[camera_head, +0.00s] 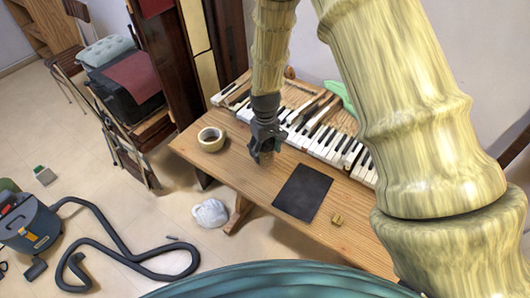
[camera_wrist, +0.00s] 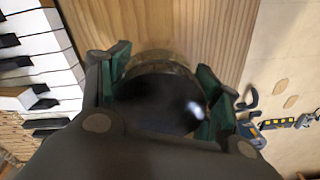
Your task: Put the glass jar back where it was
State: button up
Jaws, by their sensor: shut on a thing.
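The glass jar (camera_wrist: 158,68) sits between the green-padded fingers of my gripper (camera_wrist: 165,92) in the wrist view. Its rounded, glassy brownish edge shows, and a dark glossy part with a white highlight lies nearer the camera. The pads press on both sides of it. In the head view my gripper (camera_head: 264,146) points down over the wooden table (camera_head: 225,168), left of the black mat. The jar is mostly hidden there behind the fingers. I cannot tell whether its base touches the table.
Piano keys (camera_head: 322,137) run along the back of the table. A black mat (camera_head: 302,193) lies to the right of my gripper.

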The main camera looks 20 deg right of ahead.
jog(key=shift+s+f+p, duration=0.2)
jog(key=shift+f+p, duration=0.2)
jog(key=shift+f, duration=0.15)
jog(key=shift+w+f, duration=0.15)
jog(key=shift+f, duration=0.45)
jog(key=o, duration=1.3)
jog(key=shift+f, duration=0.15)
jog(key=shift+r+b, duration=1.7)
jog(key=shift+r, duration=4.5)
